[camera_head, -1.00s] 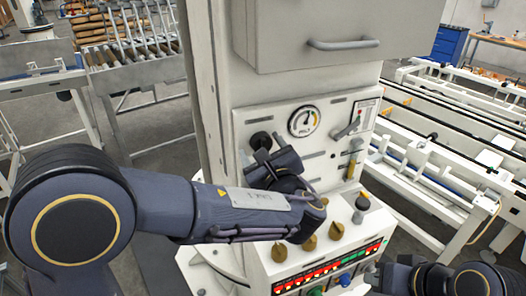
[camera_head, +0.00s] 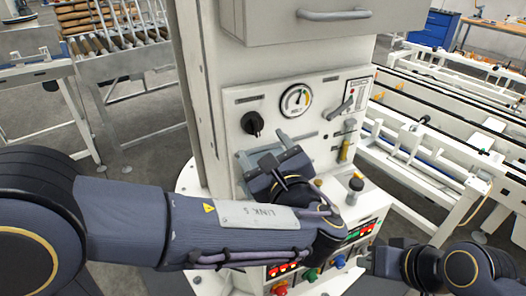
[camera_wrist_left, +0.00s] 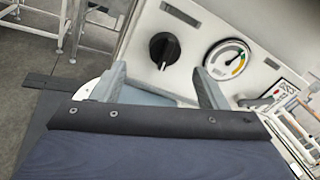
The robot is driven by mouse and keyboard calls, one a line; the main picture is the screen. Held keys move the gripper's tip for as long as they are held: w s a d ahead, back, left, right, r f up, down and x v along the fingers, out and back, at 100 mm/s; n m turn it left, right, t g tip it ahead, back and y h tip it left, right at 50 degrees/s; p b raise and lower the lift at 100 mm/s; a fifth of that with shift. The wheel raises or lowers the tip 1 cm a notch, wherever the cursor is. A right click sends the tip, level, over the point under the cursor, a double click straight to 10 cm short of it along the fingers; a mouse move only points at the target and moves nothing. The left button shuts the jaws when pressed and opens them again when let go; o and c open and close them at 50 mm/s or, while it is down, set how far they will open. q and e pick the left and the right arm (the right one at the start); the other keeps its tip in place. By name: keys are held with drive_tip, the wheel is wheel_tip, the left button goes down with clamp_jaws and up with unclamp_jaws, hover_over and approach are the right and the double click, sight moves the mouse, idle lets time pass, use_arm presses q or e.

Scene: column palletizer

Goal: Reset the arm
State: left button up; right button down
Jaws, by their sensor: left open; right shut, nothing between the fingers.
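My left gripper (camera_head: 266,148) is open and empty in front of the white column's control panel (camera_head: 322,158). Its two grey fingers point at the panel, below the black rotary knob (camera_head: 252,123). In the left wrist view the knob (camera_wrist_left: 165,49) shows beyond and between the fingers (camera_wrist_left: 160,76), apart from them. My left arm covers part of the lower console. My right gripper (camera_head: 372,258) is shut and empty at the lower right, beside the console; only part of that arm shows.
A round gauge (camera_head: 296,100) and a grey lever (camera_head: 340,108) are right of the knob. The console carries a black-topped post (camera_head: 355,188), lit displays (camera_head: 360,231) and coloured buttons (camera_head: 312,273). A grey handle (camera_head: 335,15) juts out above. Conveyors (camera_head: 450,150) stand at right.

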use_arm(q)
drive_tip(key=s+a+f+n+g, duration=0.2)
drive_tip(key=a+f+n+g, duration=0.3)
drive_tip(key=a, duration=0.6)
drive_tip(key=s+a+f+n+g, duration=0.2)
drive_tip(key=a+f+n+g, duration=0.35)
drive_tip(key=a, duration=0.55)
drive_tip(key=s+a+f+n+g+h, duration=0.3)
drive_tip(key=s+a+f+n, duration=0.15)
drive_tip(key=s+n, duration=0.25)
drive_tip(key=s+d+n+t+h, duration=0.3)
drive_tip(key=s+d+n+h, duration=0.1)
drive_tip(key=n, duration=0.8)
drive_tip(key=shift+s+r+h, duration=0.15)
drive_tip(key=shift+s+h, duration=0.55)
drive_tip(key=shift+h, duration=0.4)
